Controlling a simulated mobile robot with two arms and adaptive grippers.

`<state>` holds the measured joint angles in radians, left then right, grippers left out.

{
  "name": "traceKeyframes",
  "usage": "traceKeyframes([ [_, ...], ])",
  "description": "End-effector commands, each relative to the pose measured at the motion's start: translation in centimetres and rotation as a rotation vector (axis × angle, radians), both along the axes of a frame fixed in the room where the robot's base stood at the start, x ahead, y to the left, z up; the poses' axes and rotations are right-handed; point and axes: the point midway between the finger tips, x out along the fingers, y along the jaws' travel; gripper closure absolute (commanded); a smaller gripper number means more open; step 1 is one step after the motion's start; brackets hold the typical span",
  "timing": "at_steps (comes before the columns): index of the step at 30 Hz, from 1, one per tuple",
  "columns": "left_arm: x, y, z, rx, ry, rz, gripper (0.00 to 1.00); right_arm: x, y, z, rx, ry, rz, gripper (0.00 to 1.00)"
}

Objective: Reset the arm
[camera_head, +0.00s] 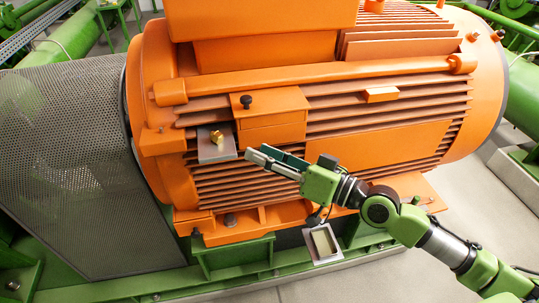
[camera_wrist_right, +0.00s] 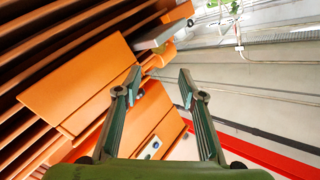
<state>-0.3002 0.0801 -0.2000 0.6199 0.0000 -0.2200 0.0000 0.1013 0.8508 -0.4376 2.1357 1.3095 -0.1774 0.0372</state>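My right gripper (camera_head: 256,152) reaches in from the right in the head view, in front of the finned side of a large orange motor (camera_head: 395,145). Its fingers point left, toward a small grey plate that bears a brass-coloured piece (camera_head: 216,137). It is apart from that piece. In the right wrist view the same gripper (camera_wrist_right: 160,82) shows two fingers spread wide with nothing between them, so it is open and empty. My left arm and gripper are not in view.
The grey plate (camera_head: 214,153) juts from the motor's side. A small open-topped tray (camera_head: 308,246) sits low below my right wrist. A perforated grey guard (camera_head: 60,150) stands left, and green base rails (camera_head: 215,280) run along the bottom. Open floor (camera_head: 485,200) lies at right.

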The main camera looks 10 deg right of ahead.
Motion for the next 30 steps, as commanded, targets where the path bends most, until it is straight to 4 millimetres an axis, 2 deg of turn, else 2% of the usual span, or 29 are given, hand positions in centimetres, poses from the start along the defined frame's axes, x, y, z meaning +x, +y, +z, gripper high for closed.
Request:
traceKeyframes([
  [10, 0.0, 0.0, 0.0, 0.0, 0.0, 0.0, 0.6, -0.9, -0.9, 0.1, 0.002, -0.002, -0.001, 0.63],
  [14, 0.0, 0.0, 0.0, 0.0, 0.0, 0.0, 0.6, -1.7, 0.1, -0.9, -0.025, 0.007, 0.019, 0.63],
  [17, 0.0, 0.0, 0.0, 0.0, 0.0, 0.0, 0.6, -3.8, 2.1, -3.5, -0.105, 0.029, 0.062, 0.63],
  [19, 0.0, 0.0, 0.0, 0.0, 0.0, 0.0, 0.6, -5.7, 3.5, -6.2, -0.195, 0.056, 0.09, 0.63],
  [22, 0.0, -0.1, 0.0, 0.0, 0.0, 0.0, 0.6, -8.4, 4.3, -10.6, -0.351, 0.117, 0.097, 0.63],
  [26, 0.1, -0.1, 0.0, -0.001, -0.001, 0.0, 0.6, -11.5, 2.6, -16.3, -0.559, 0.25, 0.048, 0.63],
  [30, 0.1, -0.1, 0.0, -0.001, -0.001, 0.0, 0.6, -15.0, -1.2, -20.9, -0.737, 0.431, -0.035, 0.63],
])
